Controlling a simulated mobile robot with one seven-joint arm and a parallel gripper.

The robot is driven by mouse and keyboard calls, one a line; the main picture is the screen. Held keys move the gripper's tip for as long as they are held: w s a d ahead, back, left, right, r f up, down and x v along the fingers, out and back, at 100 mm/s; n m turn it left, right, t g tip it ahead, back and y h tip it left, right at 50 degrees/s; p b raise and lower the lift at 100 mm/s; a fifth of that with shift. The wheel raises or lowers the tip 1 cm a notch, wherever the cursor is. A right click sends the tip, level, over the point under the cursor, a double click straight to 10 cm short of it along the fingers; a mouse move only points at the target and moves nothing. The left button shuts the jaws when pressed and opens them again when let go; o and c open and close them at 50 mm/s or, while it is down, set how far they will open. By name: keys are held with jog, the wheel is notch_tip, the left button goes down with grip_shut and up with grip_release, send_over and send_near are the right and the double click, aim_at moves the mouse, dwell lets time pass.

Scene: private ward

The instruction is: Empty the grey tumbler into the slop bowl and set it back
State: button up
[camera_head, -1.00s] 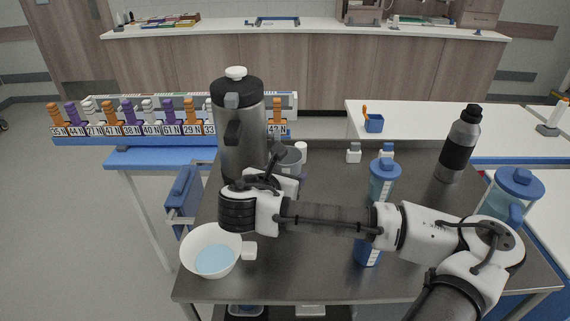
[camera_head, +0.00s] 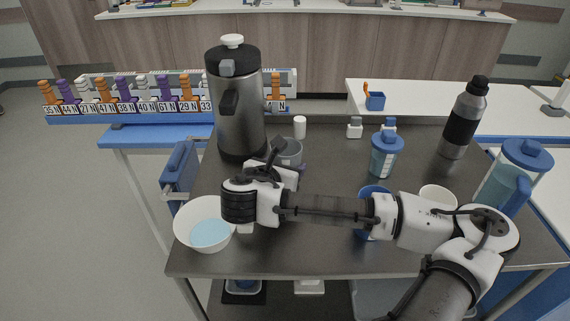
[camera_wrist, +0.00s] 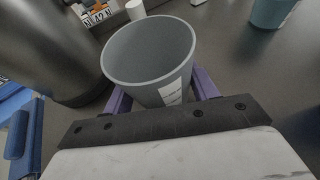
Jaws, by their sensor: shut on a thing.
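The grey tumbler (camera_head: 289,153) stands upright between the purple fingers of my gripper (camera_wrist: 160,92), which is shut on it. In the wrist view the tumbler (camera_wrist: 150,52) shows a white label, and no liquid shows in the visible part of its inside. I cannot tell whether its base touches the dark table top. The white slop bowl (camera_head: 184,226) sits at the table's front left corner with pale blue liquid in it. My gripper is beyond the bowl and to its right, partly hidden behind my wrist.
A tall steel flask (camera_head: 238,120) stands just left of the tumbler. A white small bottle (camera_head: 300,127) is behind it. A blue-lidded shaker (camera_head: 386,155), a blue cup (camera_head: 372,197), a white cup (camera_head: 438,196), a black-and-grey bottle (camera_head: 464,118) and a jug (camera_head: 507,180) stand to the right.

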jog(key=shift+f+b, duration=0.65)
jog(key=shift+f, duration=0.05)
jog(key=o, duration=1.8)
jog(key=shift+c, duration=0.2)
jog(key=shift+p+v, duration=0.85)
jog(key=shift+v, duration=2.05)
jog(key=shift+s+a+r+p, duration=0.1)
jog(key=shift+s+r+p, duration=0.05)
jog(key=shift+r+p, duration=0.2)
jog(key=p+v, duration=0.2)
jog(key=p, duration=0.4)
jog(key=shift+s+a+r+p, duration=0.1)
jog(key=shift+s+p, duration=0.15)
jog(key=shift+p, duration=0.1)
jog(key=shift+s, duration=0.1)
